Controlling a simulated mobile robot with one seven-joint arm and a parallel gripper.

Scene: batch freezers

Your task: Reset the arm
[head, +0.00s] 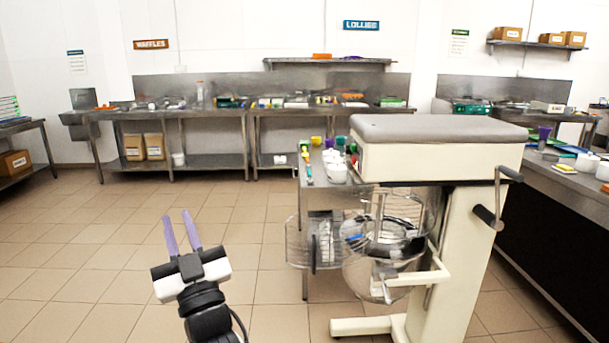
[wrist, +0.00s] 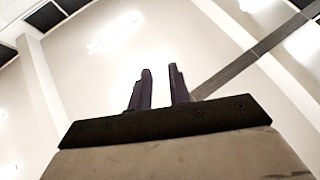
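My gripper (head: 182,234) shows at the lower left of the head view, raised above the tiled floor with its two purple fingers pointing up. The fingers are apart and nothing is between them. In the wrist view my gripper (wrist: 161,88) also shows two dark fingers with a gap between them, against the pale wall and ceiling. My black wrist and forearm are below it, cut off by the bottom edge of the head view. The gripper touches nothing.
A large cream mixer (head: 440,150) with a wire-guarded bowl (head: 375,275) stands right of my gripper, beside a small steel table (head: 315,195). Steel benches (head: 210,112) line the back wall. A counter (head: 575,185) runs along the right. The tiled floor (head: 80,250) at left is clear.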

